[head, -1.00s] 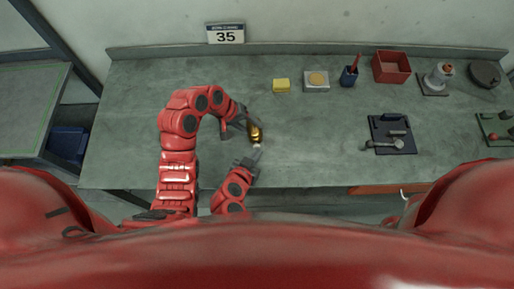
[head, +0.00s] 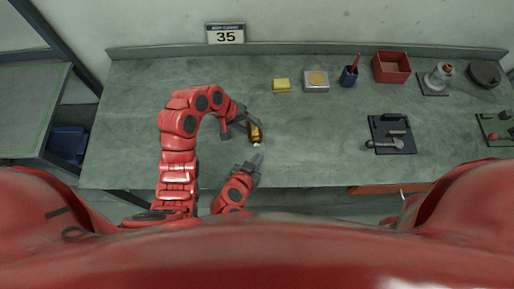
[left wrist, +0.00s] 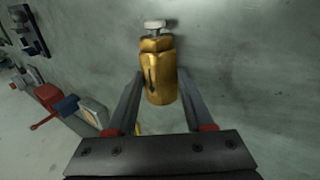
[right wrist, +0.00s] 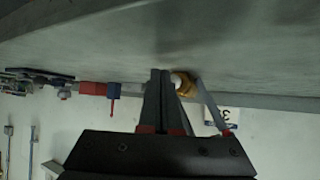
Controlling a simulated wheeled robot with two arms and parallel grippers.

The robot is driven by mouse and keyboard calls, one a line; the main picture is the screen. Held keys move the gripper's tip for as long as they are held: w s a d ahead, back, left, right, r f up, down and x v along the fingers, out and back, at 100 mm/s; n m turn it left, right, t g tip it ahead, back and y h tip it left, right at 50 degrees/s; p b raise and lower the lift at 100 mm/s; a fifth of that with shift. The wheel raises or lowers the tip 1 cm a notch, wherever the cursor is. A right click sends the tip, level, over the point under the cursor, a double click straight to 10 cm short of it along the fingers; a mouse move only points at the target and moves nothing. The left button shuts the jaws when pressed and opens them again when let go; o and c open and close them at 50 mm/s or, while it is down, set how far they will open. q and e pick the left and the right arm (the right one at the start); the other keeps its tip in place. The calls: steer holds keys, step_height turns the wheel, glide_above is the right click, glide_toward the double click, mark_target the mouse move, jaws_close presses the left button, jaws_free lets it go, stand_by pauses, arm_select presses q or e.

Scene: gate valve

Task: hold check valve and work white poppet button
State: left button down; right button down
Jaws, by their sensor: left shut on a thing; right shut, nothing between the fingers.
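The check valve (left wrist: 158,75) is a brass body with a hex collar, held between the fingers of my left gripper (left wrist: 158,98). In the head view the valve (head: 256,134) is at the left gripper (head: 250,123), over the left-middle of the bench. The white poppet button (left wrist: 155,25) sticks out of the valve's end and faces the bench's front in the head view. My right gripper (head: 259,158) is shut and empty, just in front of the button with a small gap. In the right wrist view its closed fingers (right wrist: 160,75) are beside the white button (right wrist: 177,80).
A dark mat (head: 380,136) with tools lies to the right. The bench between is clear.

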steer(key=shift+s, duration=0.3)
steer(key=shift+s+d, duration=0.15)
steer(key=shift+s, duration=1.1)
steer(key=shift+s+d, duration=0.15)
steer(key=shift+s, duration=1.1)
arm_select(q)
steer(key=shift+c, duration=1)
jaws_free()
